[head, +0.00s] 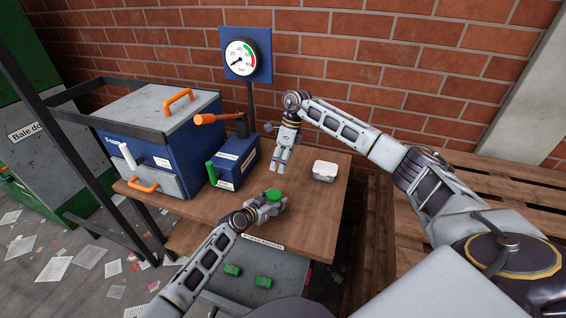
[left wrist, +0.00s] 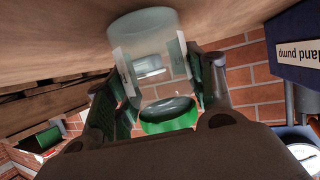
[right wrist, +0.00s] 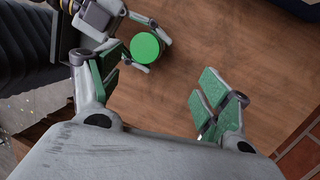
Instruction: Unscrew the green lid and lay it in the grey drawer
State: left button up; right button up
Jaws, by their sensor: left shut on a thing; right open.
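A clear jar (left wrist: 150,55) stands between the fingers of my left gripper (head: 272,205), which is shut on its side. Its green lid (right wrist: 145,48) is on its top; it also shows in the head view (head: 273,195) and the left wrist view (left wrist: 170,120). I cannot tell whether the jar touches the table. My right gripper (head: 279,166) is open and empty above the table, behind the jar; in the right wrist view its fingers (right wrist: 155,90) are wide apart, with the lid off to the left. The grey drawer (head: 165,181), with an orange handle, appears shut in the blue cabinet.
A blue box (head: 236,163) with a green lever and orange-handled top stands beside the cabinet. A white container (head: 325,171) sits at the table's right. A gauge (head: 241,58) stands behind. The wooden table (head: 315,205) is bare right of the jar. Pallets (head: 380,215) lie right.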

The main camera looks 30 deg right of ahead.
aim_at(273, 194)
jog(key=shift+s+r+n+g+y, duration=0.15)
jog(key=shift+s+n, duration=0.1)
jog(key=shift+n, duration=1.8)
jog(key=shift+s+r+n+g+y, duration=0.1)
jog(key=shift+s+n+g+y, duration=0.15)
jog(key=shift+n, duration=1.75)
jog(key=shift+s+r+n+g+y, duration=0.1)
jog(key=shift+s+n, duration=0.15)
jog(key=shift+n, duration=1.8)
jog(key=shift+f, duration=0.15)
jog(key=shift+x, duration=5.9)
jog(key=c, duration=1.4)
